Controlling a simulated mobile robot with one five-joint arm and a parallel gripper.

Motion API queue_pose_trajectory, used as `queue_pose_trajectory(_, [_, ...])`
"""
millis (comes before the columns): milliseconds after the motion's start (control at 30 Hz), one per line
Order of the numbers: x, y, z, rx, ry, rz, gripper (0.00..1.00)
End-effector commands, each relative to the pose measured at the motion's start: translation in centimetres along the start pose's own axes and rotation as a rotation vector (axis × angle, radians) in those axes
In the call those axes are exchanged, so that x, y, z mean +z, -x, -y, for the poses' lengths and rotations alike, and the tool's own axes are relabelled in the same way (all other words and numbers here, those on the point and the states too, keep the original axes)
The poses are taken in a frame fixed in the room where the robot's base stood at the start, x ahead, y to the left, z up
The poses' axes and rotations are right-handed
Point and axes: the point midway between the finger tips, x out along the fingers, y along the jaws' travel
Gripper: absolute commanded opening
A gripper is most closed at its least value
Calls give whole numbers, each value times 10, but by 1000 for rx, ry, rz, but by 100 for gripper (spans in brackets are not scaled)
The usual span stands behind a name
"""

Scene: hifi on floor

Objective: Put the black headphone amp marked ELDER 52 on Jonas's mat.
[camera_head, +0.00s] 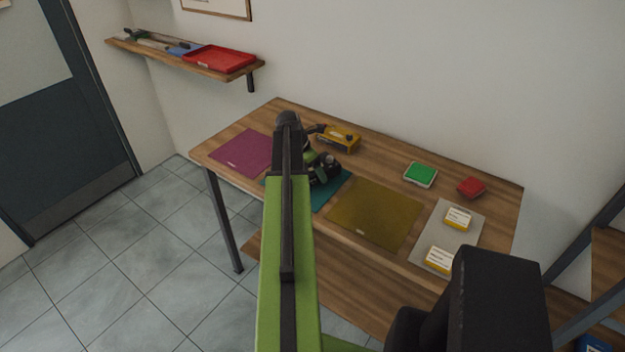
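A wooden table carries a magenta mat (243,152), a teal mat (333,197), an olive mat (375,214) and a grey mat (434,224). I cannot read any name on them, so I cannot tell which is Jonas's. My gripper (323,168) is over the teal mat, partly hidden by my green arm. Dark shapes blend together there; I cannot tell whether the black headphone amp is among them, or whether the fingers are open or shut. I cannot make out ELDER 52 anywhere.
A yellow and black device (340,138) lies behind my gripper. A green box (420,174) and a red box (471,187) stand at the back right. Two yellow-white boxes (458,218) sit on the grey mat. The olive mat is clear. A wall shelf holds a red tray (219,58).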

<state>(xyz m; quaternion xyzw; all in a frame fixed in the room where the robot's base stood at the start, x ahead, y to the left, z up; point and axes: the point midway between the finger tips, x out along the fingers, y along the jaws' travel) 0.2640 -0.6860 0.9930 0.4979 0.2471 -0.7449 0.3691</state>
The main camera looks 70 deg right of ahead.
Motion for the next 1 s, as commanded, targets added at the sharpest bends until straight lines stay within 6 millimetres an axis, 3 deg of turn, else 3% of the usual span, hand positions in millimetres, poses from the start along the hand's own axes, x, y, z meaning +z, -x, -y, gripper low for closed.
queue_pose_trajectory(33, [-5, -12, 0, 0, 0, 1, 14])
queue_pose_trajectory(433, [-5, -14, 0, 0, -1, 1, 14])
queue_pose_trajectory(467, [-5, -13, 0, 0, -1, 0, 89])
queue_pose_trajectory(533, [-5, -12, 0, 0, -1, 0, 98])
queue_pose_trajectory(833, [-4, -11, 0, 0, -1, 0, 100])
queue_pose_trajectory(1000, [-2, 6, 1, 0, -1, 0, 100])
